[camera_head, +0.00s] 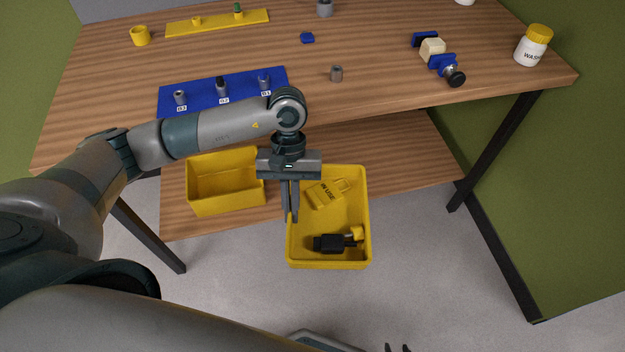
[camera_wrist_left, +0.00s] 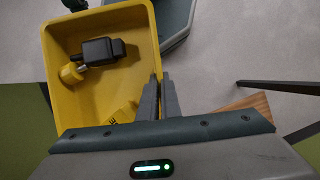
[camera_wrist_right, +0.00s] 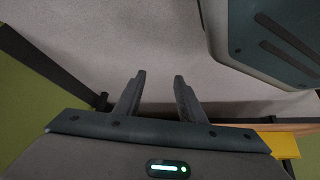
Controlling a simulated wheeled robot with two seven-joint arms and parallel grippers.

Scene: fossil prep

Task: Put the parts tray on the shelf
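The yellow parts tray (camera_head: 328,263) hangs in the air in front of the table's lower wooden shelf (camera_head: 415,165). It looks roughly level. Inside it are a yellow "IN USE" tag (camera_head: 322,194) and a black piece with a yellow end (camera_head: 328,243). My left gripper (camera_head: 291,218) points down and is shut on the tray's left wall. In the left wrist view the fingers (camera_wrist_left: 160,78) pinch the wall of the tray (camera_wrist_left: 118,88). My right gripper (camera_wrist_right: 160,75) is open and empty over the floor, away from the tray.
Another yellow bin (camera_head: 228,200) stands on the shelf's left part. The shelf right of it looks bare. Above, the tabletop (camera_head: 380,80) holds a blue mat (camera_head: 200,94), a white jar (camera_head: 532,48) and small parts. Black table legs (camera_head: 495,150) flank the shelf.

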